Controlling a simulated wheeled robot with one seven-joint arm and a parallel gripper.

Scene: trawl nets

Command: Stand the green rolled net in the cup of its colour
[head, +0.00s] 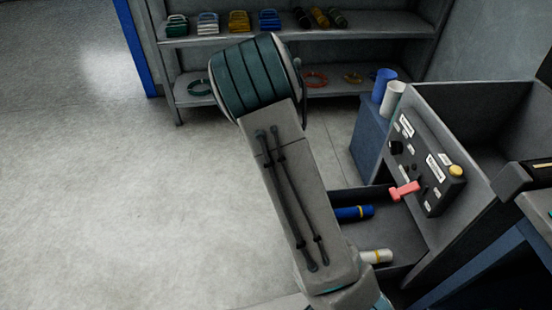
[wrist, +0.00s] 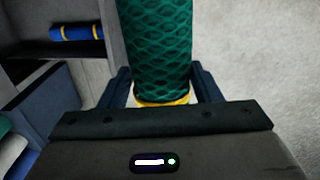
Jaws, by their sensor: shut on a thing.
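The green rolled net (wrist: 158,45) stands out in front of my gripper (wrist: 162,88) in the wrist view, with a netted surface and a yellow band at its near end. My gripper is shut on it, one finger on each side. In the head view my arm hides the gripper and the green net. A blue cup (head: 384,84) and a white cup (head: 393,99) stand on a blue stand at the right. A pale shape and a teal edge show at the lower left of the wrist view; I cannot tell for certain whether they are cups.
A blue rolled net (head: 351,213) and a white rolled net (head: 376,257) lie in a grey bin. A shelf (head: 340,32) stands at the back. The floor at left is clear.

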